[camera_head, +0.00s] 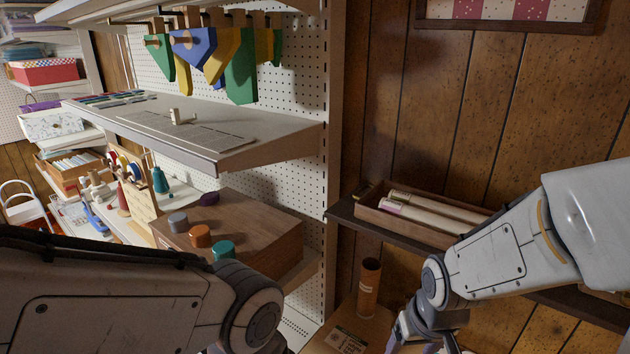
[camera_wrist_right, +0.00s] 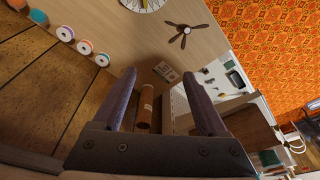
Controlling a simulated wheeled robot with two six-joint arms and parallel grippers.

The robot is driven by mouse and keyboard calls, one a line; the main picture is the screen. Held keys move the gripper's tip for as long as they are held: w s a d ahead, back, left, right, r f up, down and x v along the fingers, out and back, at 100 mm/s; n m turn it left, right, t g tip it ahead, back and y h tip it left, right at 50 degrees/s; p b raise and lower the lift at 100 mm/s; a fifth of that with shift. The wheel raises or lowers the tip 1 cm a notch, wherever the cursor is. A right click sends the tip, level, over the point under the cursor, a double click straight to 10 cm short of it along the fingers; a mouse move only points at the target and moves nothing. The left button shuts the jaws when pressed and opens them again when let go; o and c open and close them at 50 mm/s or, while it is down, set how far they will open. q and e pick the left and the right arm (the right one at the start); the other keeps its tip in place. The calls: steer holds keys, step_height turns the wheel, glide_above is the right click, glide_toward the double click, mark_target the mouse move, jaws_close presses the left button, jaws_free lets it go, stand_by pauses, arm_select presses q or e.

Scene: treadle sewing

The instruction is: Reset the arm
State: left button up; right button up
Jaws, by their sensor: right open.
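My right arm (camera_head: 490,255) comes in from the right edge in the head view and bends down at the wrist. My right gripper (camera_head: 425,343) points downward at the bottom edge, partly cut off. In the right wrist view my right gripper (camera_wrist_right: 160,78) has its two dark fingers wide apart, with nothing held between them. A brown cylinder (camera_wrist_right: 146,108) shows beyond and between the fingers, apart from them. My left arm (camera_head: 130,300) crosses the lower left of the head view. Its gripper is outside the picture.
The brown cylinder (camera_head: 369,288) stands upright left of my right gripper. A wooden tray (camera_head: 372,213) with rolls sits on a dark wall shelf behind my right arm. A wooden box (camera_head: 255,225) with coloured spools is at the centre, below a grey shelf (camera_head: 215,150).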

steer(key=s+a+n+g+b, duration=0.2)
steer(key=s+a+n+b, duration=0.3)
steer(key=s+a, duration=0.7)
steer(key=shift+s+f+n+y, duration=0.2)
steer(key=shift+s+n+y, duration=0.25)
steer(key=shift+n, duration=0.25)
stand_by(0.5)
